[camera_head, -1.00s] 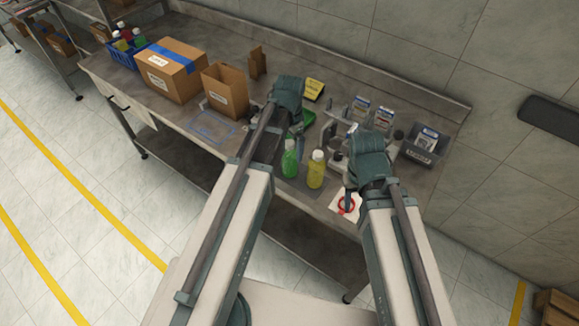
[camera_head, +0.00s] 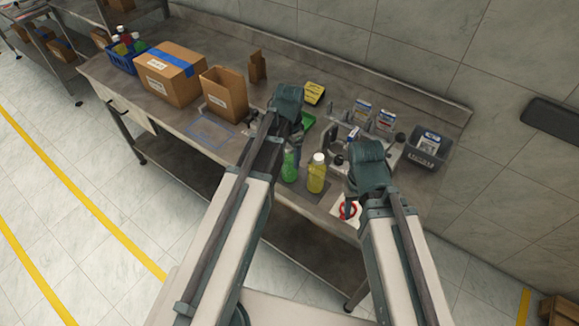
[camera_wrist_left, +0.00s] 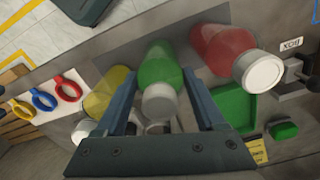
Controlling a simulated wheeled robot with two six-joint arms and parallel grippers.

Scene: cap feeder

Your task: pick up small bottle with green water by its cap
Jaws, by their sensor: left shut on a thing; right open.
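The small bottle with green water (camera_head: 290,166) stands on the bench, its top hidden by my left gripper in the head view. In the left wrist view the green bottle (camera_wrist_left: 160,66) shows its white cap (camera_wrist_left: 160,104) between the two fingers. My left gripper (camera_wrist_left: 163,108) is shut on that cap. It also shows in the head view (camera_head: 296,143). A yellow bottle (camera_head: 317,174) with a white cap stands just right of the green one. My right gripper (camera_head: 350,204) is open above the white card with the red ring (camera_head: 349,211).
A green tray (camera_wrist_left: 236,108) and coloured rings (camera_wrist_left: 69,89) are near. Cardboard boxes (camera_head: 168,75) stand left; a grey bin (camera_head: 426,149) stands right.

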